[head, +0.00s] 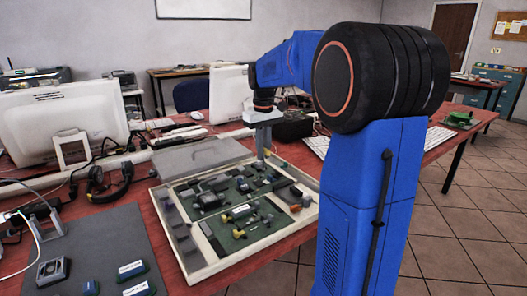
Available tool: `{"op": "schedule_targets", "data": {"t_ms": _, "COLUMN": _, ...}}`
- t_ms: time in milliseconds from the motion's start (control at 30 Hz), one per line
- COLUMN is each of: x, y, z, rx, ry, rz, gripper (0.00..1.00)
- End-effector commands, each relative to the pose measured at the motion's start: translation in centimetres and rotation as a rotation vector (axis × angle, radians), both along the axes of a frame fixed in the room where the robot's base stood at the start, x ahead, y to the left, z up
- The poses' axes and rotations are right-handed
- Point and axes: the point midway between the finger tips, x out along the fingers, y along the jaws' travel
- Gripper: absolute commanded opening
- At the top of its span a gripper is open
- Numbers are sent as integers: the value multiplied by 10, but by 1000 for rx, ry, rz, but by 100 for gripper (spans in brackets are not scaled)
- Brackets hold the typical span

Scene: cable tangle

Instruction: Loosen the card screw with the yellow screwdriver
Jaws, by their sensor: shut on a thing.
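An open pale-rimmed case (187,270) lies on the red table, with a dark green board (263,232) carrying many small parts inside it. My gripper (261,160) points straight down over the back part of this case. Its fingers are shut on a slim thing, too small here to name. A small yellow piece (240,212) lies among the parts near the middle of the board; I cannot tell if it is the yellow screwdriver. The card screw cannot be made out.
A grey lid (200,155) lies behind the case. Black headphones (110,182) and a white monitor (62,122) stand to the left. A dark mat (105,235) with small boxes is at the front left. A keyboard (317,147) lies behind my arm.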

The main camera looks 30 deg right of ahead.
Motion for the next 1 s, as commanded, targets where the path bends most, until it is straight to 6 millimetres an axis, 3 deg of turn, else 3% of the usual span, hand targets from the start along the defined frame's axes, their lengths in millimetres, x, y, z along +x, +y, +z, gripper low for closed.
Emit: {"op": "schedule_targets", "data": {"t_ms": 1000, "x": 0, "y": 0, "z": -8, "rx": 0, "ry": 0, "rz": 0, "gripper": 0}}
